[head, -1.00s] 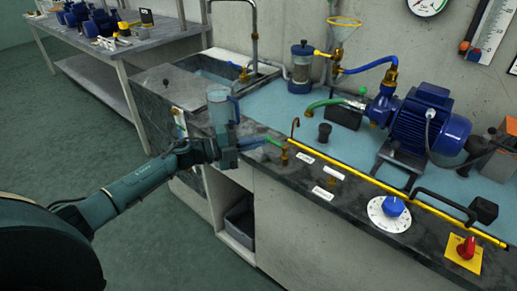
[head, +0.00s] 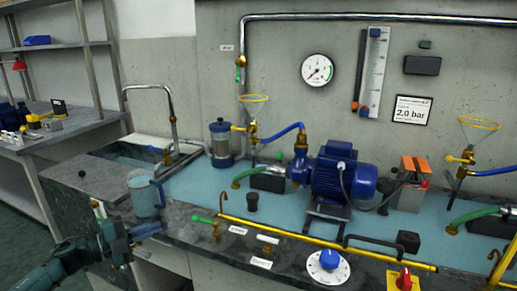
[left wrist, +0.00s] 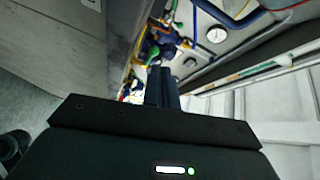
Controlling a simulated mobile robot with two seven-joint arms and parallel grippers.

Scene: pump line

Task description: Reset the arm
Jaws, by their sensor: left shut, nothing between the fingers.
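My left gripper (head: 148,231) is low at the left of the head view, in front of the counter's front edge. Its fingers are together and hold nothing. They also show closed in the left wrist view (left wrist: 162,88), pointing towards the pump equipment. A clear jug with a blue handle (head: 144,197) stands on the counter just behind the gripper. A small valve with a green handle (head: 203,219) is to the right of the fingers, apart from them. My right gripper is not in view.
The counter (head: 180,212) carries a blue pump motor (head: 342,178), a dial with a blue knob (head: 329,261), a red switch (head: 404,279) and a yellow rail (head: 290,233). A sink with a tall tap (head: 172,105) is behind the jug. Shelving stands at far left.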

